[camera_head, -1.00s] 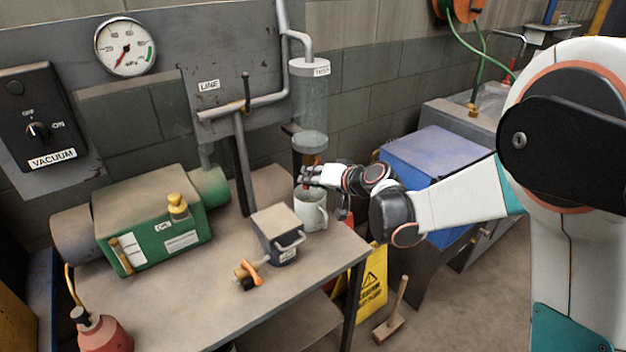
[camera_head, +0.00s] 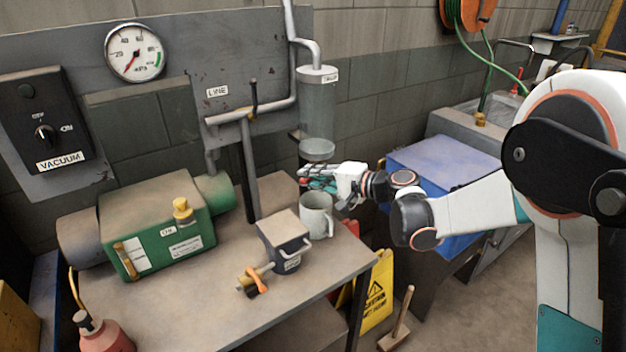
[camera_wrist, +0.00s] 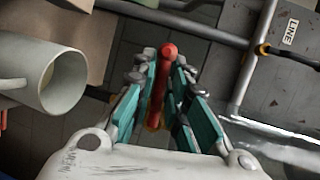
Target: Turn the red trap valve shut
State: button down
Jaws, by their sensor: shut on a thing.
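The red trap valve handle (camera_wrist: 163,85) is a slim red lever with a rounded end. In the wrist view it stands between the teal finger pads of my gripper (camera_wrist: 163,62), which is shut on it. In the head view my gripper (camera_head: 310,180) is just below the clear trap cylinder (camera_head: 317,112), and its fingers hide most of the valve. A pale mug (camera_head: 317,212) stands on the bench below my gripper; it also shows at the left of the wrist view (camera_wrist: 60,82).
The bench (camera_head: 215,300) carries a green vacuum pump (camera_head: 160,225), a dark box (camera_head: 283,240) with a handle, and a small brass-and-orange fitting (camera_head: 255,278). A black lever (camera_head: 253,97) sits on the pipe. A blue-topped unit (camera_head: 440,165) stands behind my arm.

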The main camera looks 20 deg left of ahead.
jog(key=shift+s+r+m+y, duration=0.1)
jog(key=shift+r+m+y, duration=0.1)
jog(key=shift+m+y, duration=0.1)
jog(key=shift+a, duration=0.1)
jog(key=c, duration=1.7)
grip_release()
